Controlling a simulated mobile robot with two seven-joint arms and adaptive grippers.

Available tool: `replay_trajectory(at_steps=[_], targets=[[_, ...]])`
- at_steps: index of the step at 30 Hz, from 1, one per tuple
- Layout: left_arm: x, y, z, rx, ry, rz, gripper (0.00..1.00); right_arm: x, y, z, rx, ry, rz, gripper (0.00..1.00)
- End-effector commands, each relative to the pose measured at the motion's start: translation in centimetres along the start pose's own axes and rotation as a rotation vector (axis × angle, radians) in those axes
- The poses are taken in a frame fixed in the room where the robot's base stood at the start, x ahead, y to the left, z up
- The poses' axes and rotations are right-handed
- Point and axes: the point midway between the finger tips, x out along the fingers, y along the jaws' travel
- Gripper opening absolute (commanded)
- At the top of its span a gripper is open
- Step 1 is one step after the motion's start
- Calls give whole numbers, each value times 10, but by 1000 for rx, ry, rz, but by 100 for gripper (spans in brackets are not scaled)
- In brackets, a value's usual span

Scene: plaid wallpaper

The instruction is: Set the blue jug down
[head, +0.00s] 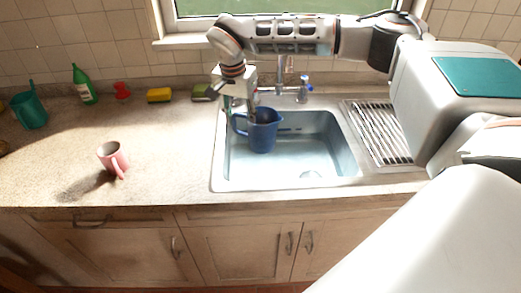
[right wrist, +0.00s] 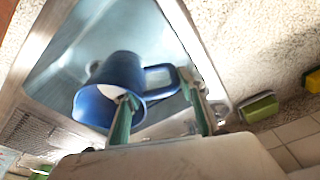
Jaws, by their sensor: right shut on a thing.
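The blue jug (head: 264,135) is upright at the left part of the sink basin (head: 300,172) in the head view. I cannot tell whether its base touches the basin floor. My right gripper (head: 240,108) comes down from above and is shut on the jug at its handle side. In the right wrist view, one green finger of the gripper (right wrist: 158,92) reaches into the mouth of the jug (right wrist: 118,75). The other finger is outside, beyond the handle. My left gripper is not in view.
A pink mug (head: 112,157) stands on the left counter (head: 165,150). A teal mug (head: 30,110), green bottle (head: 84,85), red item (head: 121,91), yellow sponge (head: 159,95) and green sponge (head: 203,92) line the back. The tap (head: 285,75) is behind the sink. A ridged drainer (head: 380,130) lies right. Mid-counter is clear.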

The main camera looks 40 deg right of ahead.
Motion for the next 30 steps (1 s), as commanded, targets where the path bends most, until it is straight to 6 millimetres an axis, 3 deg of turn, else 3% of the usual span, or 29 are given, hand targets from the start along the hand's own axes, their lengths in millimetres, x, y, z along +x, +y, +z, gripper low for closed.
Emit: replay_trajectory(at_steps=[12, 18, 25, 30], targets=[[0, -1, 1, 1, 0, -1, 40, 94, 2, 16, 0, -1, 2, 0], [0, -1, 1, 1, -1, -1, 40, 119, 2, 19, 1, 0, 0, 0], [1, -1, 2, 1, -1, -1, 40, 133, 2, 22, 0, 0, 0, 0], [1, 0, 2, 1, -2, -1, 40, 156, 3, 26, 0, -1, 1, 0]])
